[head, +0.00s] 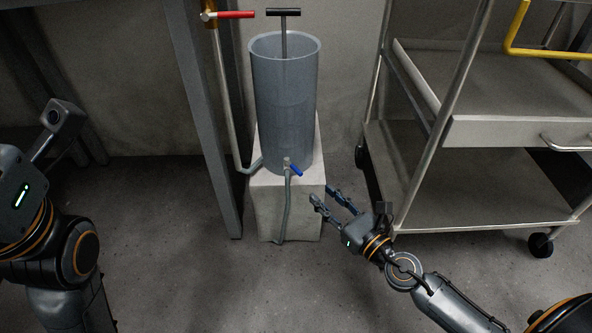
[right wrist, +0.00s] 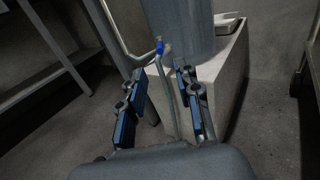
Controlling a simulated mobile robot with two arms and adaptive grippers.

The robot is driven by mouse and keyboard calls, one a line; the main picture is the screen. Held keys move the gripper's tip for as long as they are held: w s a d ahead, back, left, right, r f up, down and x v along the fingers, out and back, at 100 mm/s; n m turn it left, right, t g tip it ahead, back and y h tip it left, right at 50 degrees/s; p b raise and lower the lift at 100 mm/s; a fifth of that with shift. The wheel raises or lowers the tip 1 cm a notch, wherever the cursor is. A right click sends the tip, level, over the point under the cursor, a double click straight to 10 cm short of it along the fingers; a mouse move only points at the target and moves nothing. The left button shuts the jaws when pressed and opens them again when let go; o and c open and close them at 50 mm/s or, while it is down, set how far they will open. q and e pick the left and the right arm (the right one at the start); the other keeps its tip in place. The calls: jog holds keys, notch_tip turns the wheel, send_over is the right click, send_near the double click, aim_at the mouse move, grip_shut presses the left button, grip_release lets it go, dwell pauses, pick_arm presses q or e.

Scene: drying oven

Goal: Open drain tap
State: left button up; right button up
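The drain tap (head: 295,169) has a blue handle and sits low on the front of a grey cylinder (head: 284,105). A thin drain hose (head: 285,210) hangs down from it. The blue handle slants down to the right in the head view. My right gripper (head: 326,196) is open and empty, just right of and below the tap, apart from it. In the right wrist view the blue tap handle (right wrist: 160,47) shows beyond and between the spread fingers (right wrist: 162,92). My left arm is at the left edge of the head view; its fingertips are not clearly visible.
The cylinder stands on a pale block (head: 262,206). A red-handled valve (head: 234,14) and pipe are at upper left, beside a grey metal post (head: 207,120). A wheeled cart (head: 470,185) stands close on the right. The floor in front is clear.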

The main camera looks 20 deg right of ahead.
aim_at(301, 174)
jog(key=p+x, duration=0.2)
jog(key=x, duration=0.9)
jog(key=shift+w+a, duration=0.1)
jog(key=shift+w, duration=0.25)
jog(key=shift+c, duration=0.2)
grip_shut()
